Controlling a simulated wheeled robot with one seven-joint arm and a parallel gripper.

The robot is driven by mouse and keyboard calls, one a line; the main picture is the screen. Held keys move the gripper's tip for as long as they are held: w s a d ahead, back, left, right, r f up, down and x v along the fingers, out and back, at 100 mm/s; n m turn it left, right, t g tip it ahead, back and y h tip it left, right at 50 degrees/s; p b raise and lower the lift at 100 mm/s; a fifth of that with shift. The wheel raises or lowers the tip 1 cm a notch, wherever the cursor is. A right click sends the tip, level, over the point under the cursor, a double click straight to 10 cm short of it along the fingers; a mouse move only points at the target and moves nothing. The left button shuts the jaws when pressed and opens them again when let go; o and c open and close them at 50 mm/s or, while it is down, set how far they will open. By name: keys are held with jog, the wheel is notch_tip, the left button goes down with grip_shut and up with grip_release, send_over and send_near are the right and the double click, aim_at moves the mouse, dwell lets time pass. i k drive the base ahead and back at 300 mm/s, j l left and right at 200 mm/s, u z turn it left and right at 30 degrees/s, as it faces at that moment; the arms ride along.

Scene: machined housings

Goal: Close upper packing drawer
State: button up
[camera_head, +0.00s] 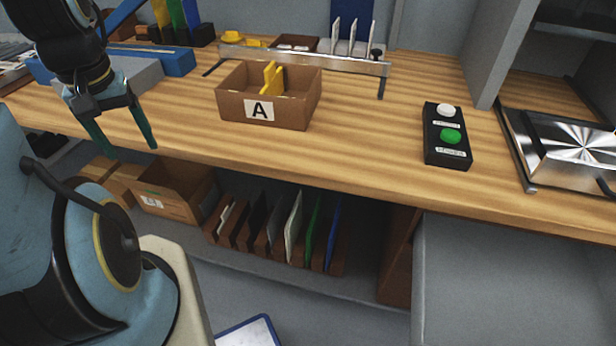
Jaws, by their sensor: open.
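My gripper (126,143) is at the upper left, above the front edge of the wooden bench. Its two dark green fingers are open, point down and hold nothing. No drawer can be clearly made out. A plain grey cabinet surface (515,285) lies under the bench at the lower right, far from my gripper. No handle shows on it, and I cannot tell whether it belongs to the packing drawer.
On the bench (370,150) stand a cardboard box marked A (240,110), a metal rail (300,61), a button box (433,150) and a shiny metal plate (570,150). Below are a cardboard carton (165,204) and a rack of upright folders (290,230).

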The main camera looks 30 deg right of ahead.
aim_at(475, 284)
jog(key=k+z, duration=0.1)
jog(key=z, duration=0.35)
jog(key=k+l+z, duration=0.1)
jog(key=z, duration=0.3)
jog(key=k+l+z, duration=0.1)
jog(key=z, duration=0.35)
